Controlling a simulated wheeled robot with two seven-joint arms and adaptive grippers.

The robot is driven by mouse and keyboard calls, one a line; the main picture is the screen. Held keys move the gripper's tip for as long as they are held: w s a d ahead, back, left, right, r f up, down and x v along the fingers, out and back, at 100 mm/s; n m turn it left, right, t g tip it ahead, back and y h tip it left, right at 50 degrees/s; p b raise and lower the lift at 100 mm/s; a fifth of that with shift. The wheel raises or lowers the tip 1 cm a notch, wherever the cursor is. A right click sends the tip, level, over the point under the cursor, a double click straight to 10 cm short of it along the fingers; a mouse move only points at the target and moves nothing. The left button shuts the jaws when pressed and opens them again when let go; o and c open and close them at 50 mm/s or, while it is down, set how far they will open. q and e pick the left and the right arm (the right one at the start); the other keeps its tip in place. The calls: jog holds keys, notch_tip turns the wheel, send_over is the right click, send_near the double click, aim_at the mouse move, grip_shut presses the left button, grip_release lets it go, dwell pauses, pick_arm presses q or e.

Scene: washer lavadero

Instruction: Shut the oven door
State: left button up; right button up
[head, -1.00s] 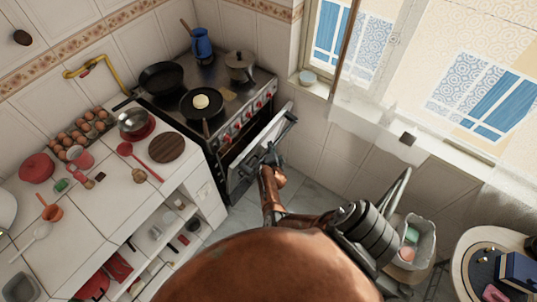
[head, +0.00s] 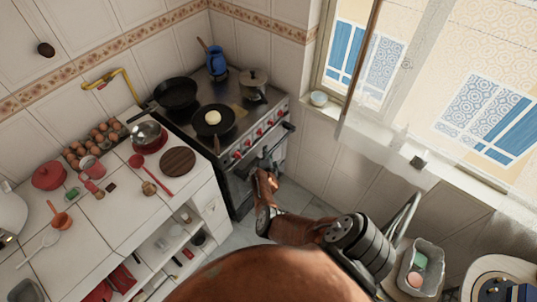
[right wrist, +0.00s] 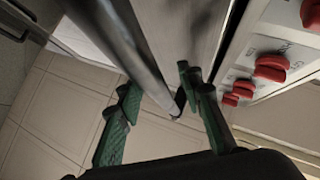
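The oven door (head: 241,190) is on the front of the stove (head: 214,103) and stands close to its front face. I cannot tell whether it is fully shut. Its bar handle (head: 285,133) runs along the top of the door, below the red knobs. My right gripper (head: 264,163) is at the door's front by the handle. In the right wrist view, the green fingers (right wrist: 160,115) are spread apart, with the handle bar (right wrist: 130,50) running between them. They do not clamp it. The door's face (right wrist: 182,28) shows behind the bar. My left gripper is not in view.
A pan with food (head: 213,121), a black pan (head: 175,93) and a pot (head: 254,84) stand on the stovetop. The white tiled counter (head: 120,215) is left of the stove. A grey bin (head: 421,266) stands at lower right.

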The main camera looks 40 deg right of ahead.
jog(key=shift+r, duration=0.4)
jog(key=o, duration=0.3)
notch_tip(320, 180, up, 7)
jog(key=shift+w+d, duration=0.3)
jog(key=shift+w, duration=0.15)
jog(key=r, duration=0.2)
jog(key=a+r, duration=0.1)
jog(key=shift+s, duration=0.4)
jog(key=c, duration=0.3)
jog(key=shift+d+f, duration=0.35)
jog(key=shift+f, duration=0.1)
jog(key=shift+a+r, duration=0.1)
jog(key=shift+a, duration=0.1)
